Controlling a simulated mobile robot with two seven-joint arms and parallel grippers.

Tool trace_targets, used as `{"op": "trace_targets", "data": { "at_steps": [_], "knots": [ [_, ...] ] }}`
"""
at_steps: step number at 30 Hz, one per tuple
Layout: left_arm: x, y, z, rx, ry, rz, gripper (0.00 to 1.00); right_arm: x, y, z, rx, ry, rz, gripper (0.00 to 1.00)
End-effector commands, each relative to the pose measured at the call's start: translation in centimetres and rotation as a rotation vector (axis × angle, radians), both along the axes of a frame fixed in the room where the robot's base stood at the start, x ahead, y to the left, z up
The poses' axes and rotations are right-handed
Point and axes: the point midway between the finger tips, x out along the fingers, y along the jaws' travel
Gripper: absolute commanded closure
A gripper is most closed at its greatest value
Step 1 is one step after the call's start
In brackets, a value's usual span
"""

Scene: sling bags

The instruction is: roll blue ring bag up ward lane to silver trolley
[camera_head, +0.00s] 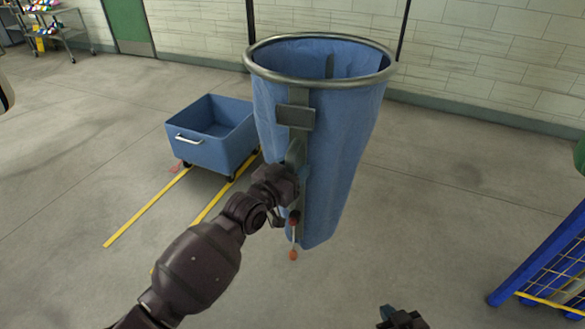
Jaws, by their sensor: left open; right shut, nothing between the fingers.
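The blue ring bag (345,140) hangs upright from a round grey metal ring in the middle of the head view. A grey upright strip with a small plate runs down its near side. My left gripper (294,158) is at this strip, open, its fingers partly hidden against the bag; I cannot tell whether it touches. My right gripper (400,318) is shut and empty at the bottom edge, apart from the bag. A silver-grey metal trolley (62,32) with colourful items stands far off at the top left.
A blue open tub on wheels (212,155) stands just left of the bag, beside two yellow floor lines (148,207). A blue frame with yellow mesh (545,260) is at the right edge. The pale wall is behind the bag.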

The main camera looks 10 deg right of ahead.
Motion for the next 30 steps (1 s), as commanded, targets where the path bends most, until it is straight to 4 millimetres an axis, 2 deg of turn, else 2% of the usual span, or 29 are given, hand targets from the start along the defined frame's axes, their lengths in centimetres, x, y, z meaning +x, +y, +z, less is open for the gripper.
{"op": "trace_targets", "data": {
  "at_steps": [13, 30],
  "knots": [
    [-0.02, -0.03, 0.01, 0.0, 0.0, 0.0, 0.52, 0.41, 0.1, 0.31, 0.002, -0.009, 0.001, 1.0],
    [-0.05, 0.12, 0.0, 0.0, 0.0, 0.001, 0.52, -0.49, 0.0, -0.33, 0.003, 0.011, -0.005, 1.0]
  ]
}}
